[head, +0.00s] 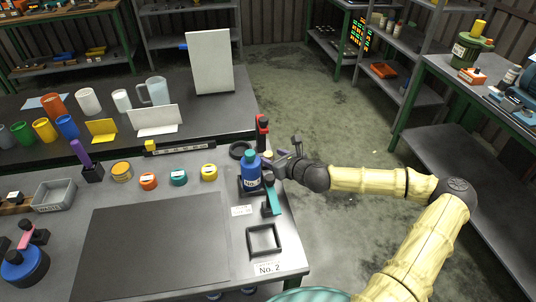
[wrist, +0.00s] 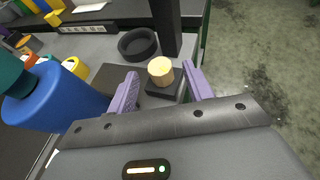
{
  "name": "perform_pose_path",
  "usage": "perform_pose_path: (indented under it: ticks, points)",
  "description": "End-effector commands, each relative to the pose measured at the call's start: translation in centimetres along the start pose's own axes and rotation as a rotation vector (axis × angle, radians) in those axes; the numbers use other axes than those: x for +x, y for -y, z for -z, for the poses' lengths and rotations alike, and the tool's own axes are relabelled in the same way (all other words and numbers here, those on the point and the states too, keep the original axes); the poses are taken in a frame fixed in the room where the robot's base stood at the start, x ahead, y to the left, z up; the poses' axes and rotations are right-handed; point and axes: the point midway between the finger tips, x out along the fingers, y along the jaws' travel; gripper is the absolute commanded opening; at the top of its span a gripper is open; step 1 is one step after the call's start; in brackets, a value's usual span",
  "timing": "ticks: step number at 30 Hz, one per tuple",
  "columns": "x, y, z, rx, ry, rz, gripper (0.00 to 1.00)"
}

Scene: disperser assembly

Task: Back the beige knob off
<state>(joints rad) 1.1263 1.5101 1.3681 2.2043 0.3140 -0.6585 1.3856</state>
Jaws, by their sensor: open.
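The beige knob (wrist: 160,70) is a small faceted piece on a dark block (wrist: 163,90) in the wrist view. My gripper (wrist: 163,88) is open, with one purple finger on each side of the knob and a visible gap on both sides. I cannot tell how far the fingertips reach down around it. The blue bottle (wrist: 52,98) also shows at the left of the wrist view.
A dark upright post (wrist: 166,28) stands just behind the knob. A black ring (wrist: 138,43) lies to its left. Orange, teal and yellow (head: 209,172) round pieces sit farther left on the table. A dark mat (head: 150,245) is bare, and a square frame (head: 264,240) lies near the front.

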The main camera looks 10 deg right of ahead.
Motion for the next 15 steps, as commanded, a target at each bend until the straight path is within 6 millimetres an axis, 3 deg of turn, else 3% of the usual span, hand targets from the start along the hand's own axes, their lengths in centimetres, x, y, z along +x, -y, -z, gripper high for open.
perform_pose_path:
  ticks: [6,15]
  points:
    - [3.3,-0.1,0.0,0.001,-0.001,-0.002,0.51]
    - [4.1,0.0,0.0,-0.001,-0.001,0.000,0.51]
